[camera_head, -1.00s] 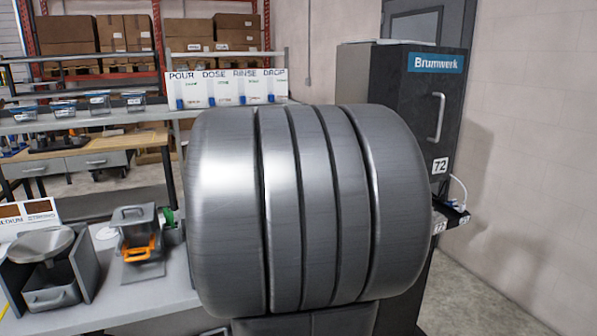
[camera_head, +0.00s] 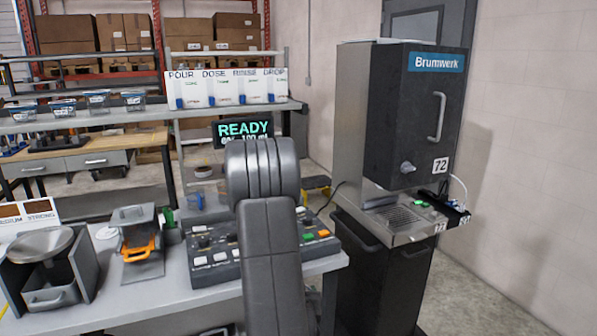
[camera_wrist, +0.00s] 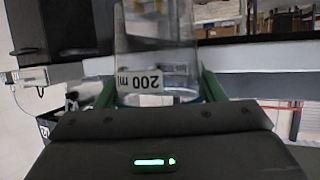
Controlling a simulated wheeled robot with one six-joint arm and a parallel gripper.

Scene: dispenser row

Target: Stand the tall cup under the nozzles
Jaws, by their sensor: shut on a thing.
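A clear cup (camera_wrist: 158,45) with an upside-down "200 ml" label shows in the wrist view. My gripper (camera_wrist: 158,95) is shut on it, with a green finger on each side. The cup's far end runs out of the picture. In the head view my own arm hides the gripper and cup. The tall dark Brumwerk dispenser (camera_head: 430,115), numbered 72, stands at the right. A light round knob or spout (camera_head: 407,168) is on its lower front, above a grated drip tray (camera_head: 398,217). I cannot make out separate nozzles under the housing.
A control panel (camera_head: 215,262) with several buttons lies on the bench, below a "READY" display (camera_head: 243,130). A black side piece (camera_head: 447,206) with a cable juts right of the drip tray.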

